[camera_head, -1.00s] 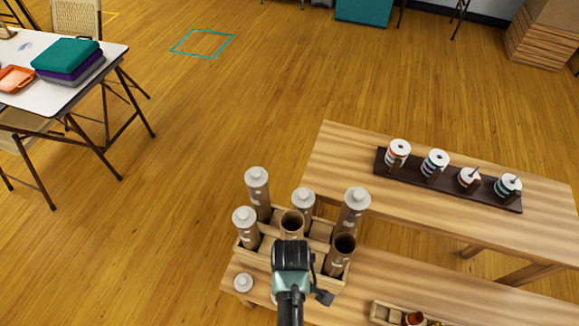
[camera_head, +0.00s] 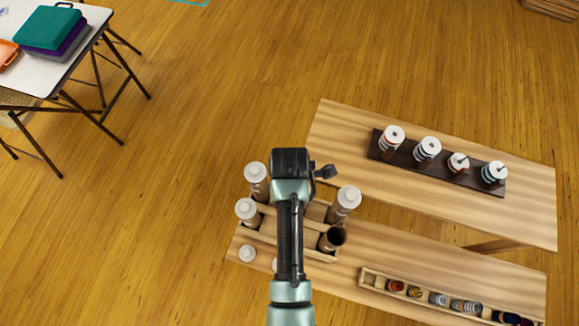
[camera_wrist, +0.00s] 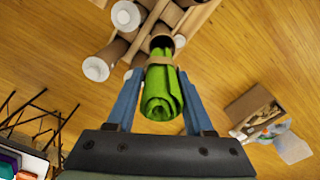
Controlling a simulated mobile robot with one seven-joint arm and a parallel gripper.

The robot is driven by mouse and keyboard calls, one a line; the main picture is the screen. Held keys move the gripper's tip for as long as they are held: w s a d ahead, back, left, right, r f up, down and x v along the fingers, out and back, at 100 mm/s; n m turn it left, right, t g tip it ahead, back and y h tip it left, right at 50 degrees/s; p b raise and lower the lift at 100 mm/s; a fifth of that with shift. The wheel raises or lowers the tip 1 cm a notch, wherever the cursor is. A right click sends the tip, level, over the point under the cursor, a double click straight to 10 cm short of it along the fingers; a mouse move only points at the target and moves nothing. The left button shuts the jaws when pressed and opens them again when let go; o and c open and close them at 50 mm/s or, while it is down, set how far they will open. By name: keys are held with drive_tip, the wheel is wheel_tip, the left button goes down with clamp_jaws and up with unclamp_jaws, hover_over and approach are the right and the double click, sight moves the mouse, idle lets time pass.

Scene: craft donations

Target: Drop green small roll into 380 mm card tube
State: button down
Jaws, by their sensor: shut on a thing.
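In the wrist view, a bright green small roll (camera_wrist: 161,103) with a tan band sits between the two blue fingers of my gripper (camera_wrist: 159,80), which is shut on it. Beyond the roll is the dark open mouth of a brown card tube (camera_wrist: 162,41). I cannot tell whether the roll's far end is above or inside that mouth. In the head view, my wrist hides the fingers, the roll and part of the tube crate. Another open brown tube (camera_head: 332,239) stands at the crate's right front. I cannot tell the tubes' lengths.
The wooden crate (camera_head: 318,255) also holds white-capped tubes (camera_head: 347,200), (camera_head: 256,178), (camera_head: 247,211) close around my wrist. A loose white cap (camera_head: 247,254) lies on the bench (camera_head: 375,260). A dark rack (camera_head: 445,178) with spools stands behind, and a tray (camera_head: 372,279) of small items lies right.

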drive_tip(key=f+b, duration=0.2)
drive_tip(key=b, duration=0.1)
drive_tip(key=f+b, duration=0.2)
drive_tip(key=shift+s+f, duration=0.1)
drive_tip(key=shift+s, duration=0.25)
drive_tip(key=shift+f+b, duration=0.9)
drive_tip(key=shift+f, duration=0.9)
drive_tip(key=shift+c, duration=1)
unclamp_jaws()
